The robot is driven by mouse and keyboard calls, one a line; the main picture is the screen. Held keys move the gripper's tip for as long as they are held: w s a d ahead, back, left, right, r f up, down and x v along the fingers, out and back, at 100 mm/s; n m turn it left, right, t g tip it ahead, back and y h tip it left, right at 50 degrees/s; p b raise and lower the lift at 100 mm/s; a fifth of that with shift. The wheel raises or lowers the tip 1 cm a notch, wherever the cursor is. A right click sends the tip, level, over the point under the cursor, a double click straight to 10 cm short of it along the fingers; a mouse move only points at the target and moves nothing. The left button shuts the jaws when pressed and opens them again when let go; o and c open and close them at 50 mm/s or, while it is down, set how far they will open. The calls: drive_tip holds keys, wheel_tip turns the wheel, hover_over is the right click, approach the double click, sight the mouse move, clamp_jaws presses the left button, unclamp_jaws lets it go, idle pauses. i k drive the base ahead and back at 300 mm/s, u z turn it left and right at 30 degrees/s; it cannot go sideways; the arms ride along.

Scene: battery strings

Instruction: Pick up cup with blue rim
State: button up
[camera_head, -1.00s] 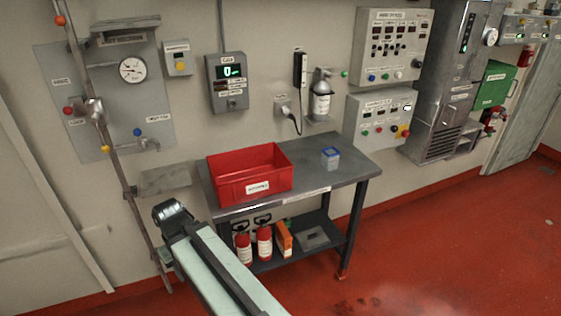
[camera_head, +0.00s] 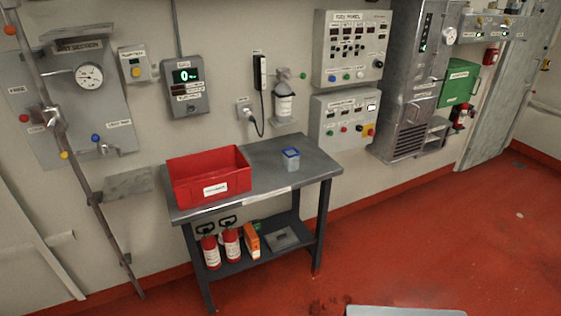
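The cup with blue rim (camera_head: 291,159) stands upright on the grey metal table (camera_head: 262,188), right of the middle of its top. It is small and pale with a blue band around the top. Nothing covers it in this view. My gripper is not in view. A pale flat piece at the bottom edge seems to be part of my arm.
A red bin (camera_head: 209,177) stands on the table's left half. A dispenser (camera_head: 284,102) hangs on the wall behind the cup.

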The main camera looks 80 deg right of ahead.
sight(291, 160)
drive_tip(key=z, duration=0.05)
drive_tip(key=k, duration=1.95)
drive_tip(key=z, duration=0.7)
drive_tip(key=i, duration=1)
drive_tip(key=u, duration=0.05)
